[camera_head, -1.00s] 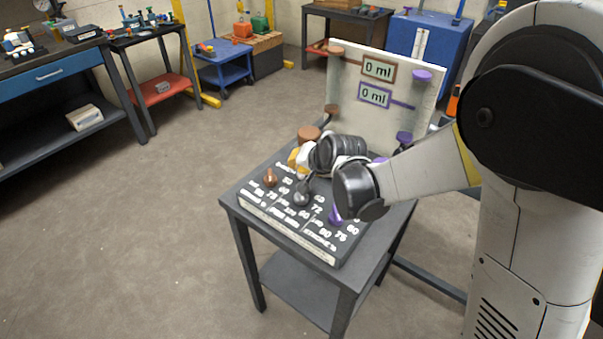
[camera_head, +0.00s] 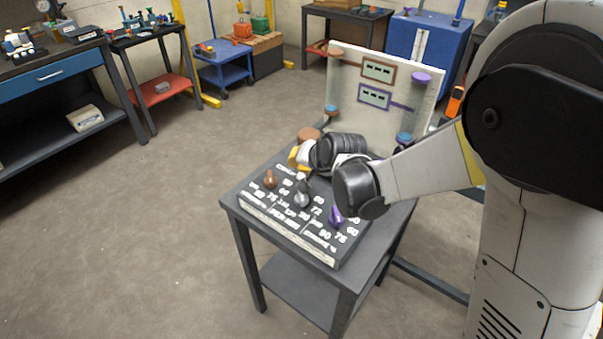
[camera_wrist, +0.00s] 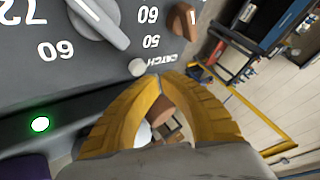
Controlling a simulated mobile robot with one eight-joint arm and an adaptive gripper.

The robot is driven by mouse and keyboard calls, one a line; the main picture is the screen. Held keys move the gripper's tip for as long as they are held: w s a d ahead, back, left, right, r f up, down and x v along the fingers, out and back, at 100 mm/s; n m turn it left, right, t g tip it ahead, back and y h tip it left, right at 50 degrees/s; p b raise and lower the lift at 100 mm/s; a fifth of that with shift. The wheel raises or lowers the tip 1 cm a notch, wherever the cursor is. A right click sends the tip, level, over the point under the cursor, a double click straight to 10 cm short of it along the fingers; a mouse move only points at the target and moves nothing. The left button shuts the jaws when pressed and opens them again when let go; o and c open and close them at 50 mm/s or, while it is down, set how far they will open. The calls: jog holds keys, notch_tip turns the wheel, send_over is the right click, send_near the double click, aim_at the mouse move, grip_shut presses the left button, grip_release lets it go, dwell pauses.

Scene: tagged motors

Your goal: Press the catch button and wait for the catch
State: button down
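The catch button (camera_wrist: 137,67) is a small pale round cap beside the CATCH label in the wrist view. It sits at the edge of the dark control panel (camera_head: 285,236). My gripper (camera_wrist: 158,84) has yellow fingers with their tips together, right beside the button. I cannot tell whether they touch it. Nothing is held between the tips. A green light (camera_wrist: 40,124) glows beside the panel in the wrist view. The upright board (camera_head: 350,65) behind the panel has two displays, the upper (camera_head: 378,71) and the lower (camera_head: 374,97), both showing dashes. My wrist hides part of the panel.
Everything stands on a small dark table (camera_head: 231,207). The floor left of it is clear.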

aim_at(299, 174)
jog(key=shift+r, duration=0.1)
notch_tip(299, 174, up, 6)
jog(key=p, duration=0.4)
dwell(0.7)
jog(key=s+d+r+n+h, duration=0.1)
jog(key=s+d+r+h, duration=0.1)
jog(key=s+d+r, duration=0.75)
jog(key=s+d+f+n+h, duration=0.1)
jog(key=s+d, duration=0.3)
jog(key=s, duration=0.5)
jog(key=s+d+f+n+g+h, duration=0.1)
jog(key=s+d, duration=0.4)
jog(key=s, duration=0.4)
jog(key=shift+s+d, duration=0.15)
dwell(3.6)
